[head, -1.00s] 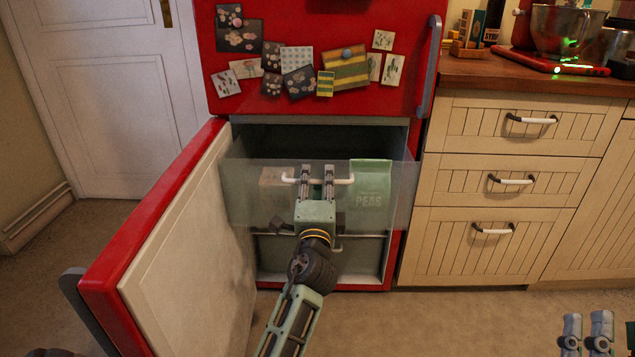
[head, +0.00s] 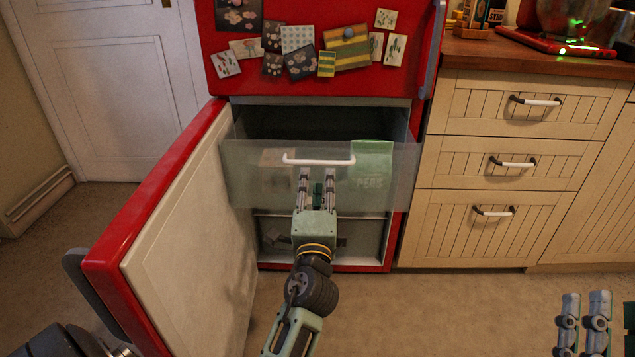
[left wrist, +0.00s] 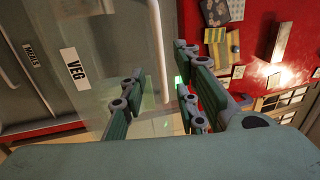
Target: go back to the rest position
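My left gripper (head: 317,174) is in front of the freezer drawer, just below its white bar handle (head: 318,161). Its fingers are apart with nothing held between them. In the left wrist view, the open fingers (left wrist: 160,98) show near the handle (left wrist: 160,45); I cannot tell whether they touch it. The clear-fronted drawer (head: 240,185) is pulled out, with a green peas bag (head: 371,165) and a brownish box (head: 279,163) behind its front. My right gripper (head: 585,298) is at the bottom right, fingers apart and empty.
The red fridge's lower door (head: 170,240) stands open to the left, close to my left arm. Wooden kitchen drawers (head: 497,160) under a counter (head: 540,57) are on the right. Bare floor (head: 450,310) lies in front. A VEG label (left wrist: 74,69) shows in the wrist view.

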